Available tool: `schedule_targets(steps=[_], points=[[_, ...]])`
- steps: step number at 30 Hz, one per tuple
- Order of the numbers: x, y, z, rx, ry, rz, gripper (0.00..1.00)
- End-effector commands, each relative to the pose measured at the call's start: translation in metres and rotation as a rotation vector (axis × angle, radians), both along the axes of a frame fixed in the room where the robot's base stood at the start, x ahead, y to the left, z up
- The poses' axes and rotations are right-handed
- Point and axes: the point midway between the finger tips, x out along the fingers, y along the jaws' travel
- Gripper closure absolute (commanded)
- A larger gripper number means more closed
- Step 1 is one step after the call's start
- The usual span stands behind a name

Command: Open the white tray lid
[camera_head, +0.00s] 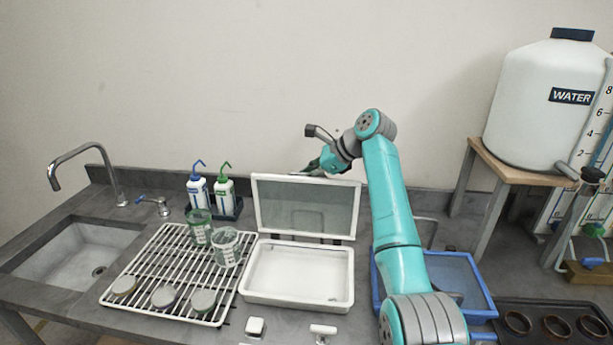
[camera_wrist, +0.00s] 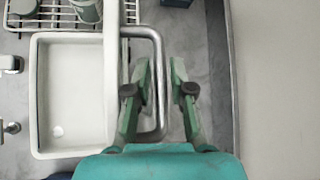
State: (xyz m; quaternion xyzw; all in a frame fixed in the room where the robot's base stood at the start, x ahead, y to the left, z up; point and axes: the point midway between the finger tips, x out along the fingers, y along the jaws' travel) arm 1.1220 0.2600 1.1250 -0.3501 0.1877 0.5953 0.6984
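The white tray (camera_head: 297,273) sits on the counter and looks empty. Its lid (camera_head: 306,207), a white frame with a see-through panel, stands raised, near upright, at the tray's back edge. In the wrist view the tray (camera_wrist: 72,95) is on the left and the lid (camera_wrist: 112,80) shows nearly edge-on. A grey metal handle (camera_wrist: 159,80) loops out from the lid's outer side. My gripper (camera_wrist: 161,68) is open, with the handle's bar showing between its two fingers; contact cannot be told. In the head view my gripper (camera_head: 316,165) is behind the lid's top edge, partly hidden.
A wire rack (camera_head: 150,270) with beakers and round dishes is left of the tray. Wash bottles (camera_head: 212,190) stand behind it. A blue tray (camera_head: 455,275) is to the right, partly behind my arm. The wall is close behind.

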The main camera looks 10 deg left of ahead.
Motion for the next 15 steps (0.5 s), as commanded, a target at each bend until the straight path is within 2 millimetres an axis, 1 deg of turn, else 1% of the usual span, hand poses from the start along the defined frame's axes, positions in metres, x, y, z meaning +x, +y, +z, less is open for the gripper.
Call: schedule_targets(steps=[5,15], points=[[-0.004,-0.016,0.015,0.001,-0.003,-0.003,0.77],[-0.018,-0.062,0.06,0.0,-0.002,-0.002,0.77]])
